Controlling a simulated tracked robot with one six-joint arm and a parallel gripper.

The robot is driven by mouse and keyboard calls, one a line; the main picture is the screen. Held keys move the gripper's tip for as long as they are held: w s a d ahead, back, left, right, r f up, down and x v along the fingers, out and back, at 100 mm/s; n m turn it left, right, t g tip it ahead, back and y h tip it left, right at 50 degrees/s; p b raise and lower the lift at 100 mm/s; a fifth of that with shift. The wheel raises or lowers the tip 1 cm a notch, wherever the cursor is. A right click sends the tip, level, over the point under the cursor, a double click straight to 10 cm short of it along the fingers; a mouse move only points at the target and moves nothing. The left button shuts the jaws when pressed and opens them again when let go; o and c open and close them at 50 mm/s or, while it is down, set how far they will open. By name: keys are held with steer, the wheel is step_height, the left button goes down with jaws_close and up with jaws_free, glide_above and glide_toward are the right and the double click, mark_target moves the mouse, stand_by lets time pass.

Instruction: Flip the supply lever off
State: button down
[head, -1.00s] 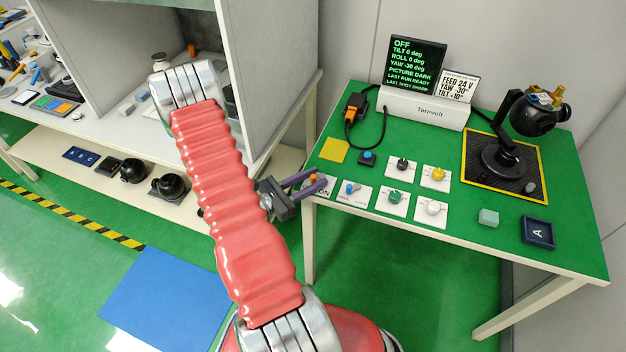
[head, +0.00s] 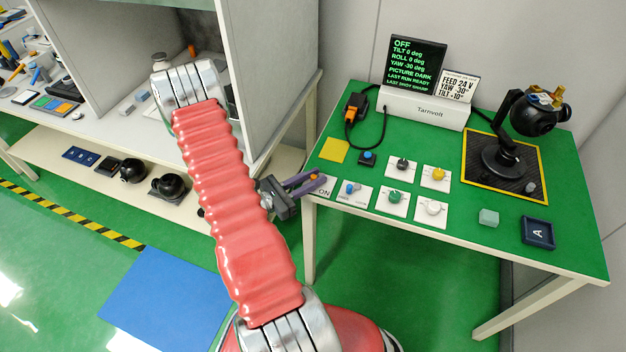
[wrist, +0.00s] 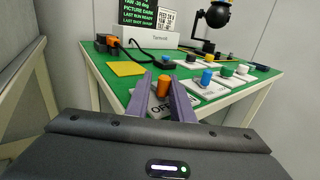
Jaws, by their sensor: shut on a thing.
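The supply lever has an orange knob (head: 314,177) and stands on a white plate (head: 325,192) at the table's front left corner. ON is legible on the plate in the head view and part of OFF in the wrist view. My gripper (head: 318,179) reaches in from the left with its purple fingers on either side of the knob, shut on it. The wrist view shows the orange knob (wrist: 164,85) between the two finger ends. The fingers hide part of the plate, and the lever's lower part cannot be made out. The display (head: 414,64) reads OFF at the top.
A blue-knobbed lever plate (head: 354,195) sits just right of the gripper. Green, white, black and yellow knobs stand beyond it. A yellow square (head: 334,150) lies behind. A camera gimbal (head: 505,150) stands at the right. The table's front edge is close under my gripper.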

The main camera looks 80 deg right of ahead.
steer(key=shift+s+a, duration=0.15)
steer(key=shift+s, duration=0.1)
steer(key=shift+w+m+g+y, duration=0.1)
steer(key=shift+m+g+y, duration=0.5)
steer(key=shift+g+y, duration=0.2)
steer(key=c, duration=1.8)
jaws_free()
steer(key=shift+o, duration=0.3)
steer(key=shift+w, duration=0.1)
steer(key=v, duration=1.3)
steer(key=shift+w+a, duration=0.2)
steer(key=shift+w, duration=0.05)
